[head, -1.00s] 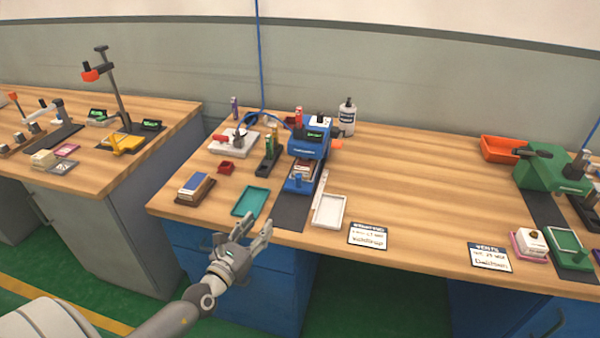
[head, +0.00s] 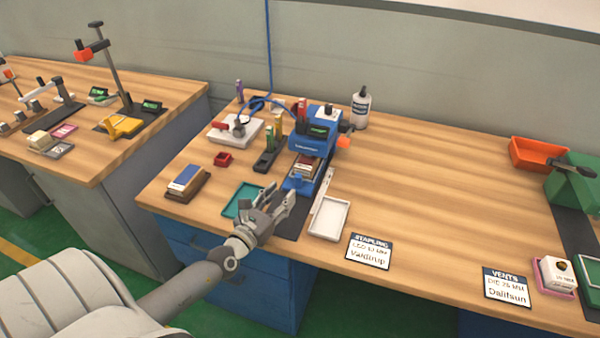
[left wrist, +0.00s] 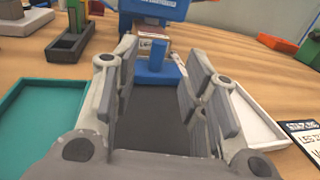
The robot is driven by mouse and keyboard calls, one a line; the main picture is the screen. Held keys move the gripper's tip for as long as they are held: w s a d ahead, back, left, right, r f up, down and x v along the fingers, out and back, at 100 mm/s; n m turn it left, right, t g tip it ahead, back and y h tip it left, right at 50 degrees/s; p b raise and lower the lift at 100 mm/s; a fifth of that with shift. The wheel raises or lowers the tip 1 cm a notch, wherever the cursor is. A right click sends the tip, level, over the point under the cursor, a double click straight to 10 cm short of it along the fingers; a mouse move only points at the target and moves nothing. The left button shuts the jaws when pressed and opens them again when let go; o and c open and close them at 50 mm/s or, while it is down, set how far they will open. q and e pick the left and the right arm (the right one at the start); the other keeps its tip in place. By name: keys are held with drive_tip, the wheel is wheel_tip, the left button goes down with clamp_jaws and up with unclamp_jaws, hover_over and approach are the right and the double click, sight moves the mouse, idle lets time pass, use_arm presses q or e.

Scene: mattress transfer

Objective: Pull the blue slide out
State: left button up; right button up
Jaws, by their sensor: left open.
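The blue slide (head: 294,184) sticks out at the front foot of the blue machine (head: 318,143) on the wooden bench. In the left wrist view its upright blue knob (left wrist: 158,55) stands on the blue slide plate (left wrist: 150,75). A block with a reddish top sits behind the knob, under the machine's head. My left gripper (head: 286,202) is open and empty in front of the slide. In the left wrist view its fingers (left wrist: 160,95) frame the knob from the near side, without visible contact. My right gripper is not in view.
A teal tray (head: 240,203) lies left of the dark mat (head: 291,226), and a white tray (head: 330,218) lies right of it. A Stapling label card (head: 369,251) is at the front edge. The bench's middle right is clear.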

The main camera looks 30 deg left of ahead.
sight(296, 178)
use_arm(q)
drive_tip(key=w, duration=0.4)
drive_tip(key=shift+w, duration=0.1)
drive_tip(key=w, duration=0.4)
drive_tip(key=shift+w+a, duration=0.1)
drive_tip(key=shift+a, duration=0.05)
drive_tip(key=shift+w, duration=0.7)
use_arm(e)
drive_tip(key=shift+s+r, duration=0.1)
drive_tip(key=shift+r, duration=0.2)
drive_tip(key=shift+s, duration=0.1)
use_arm(q)
drive_tip(key=shift+c, duration=0.8)
clamp_jaws()
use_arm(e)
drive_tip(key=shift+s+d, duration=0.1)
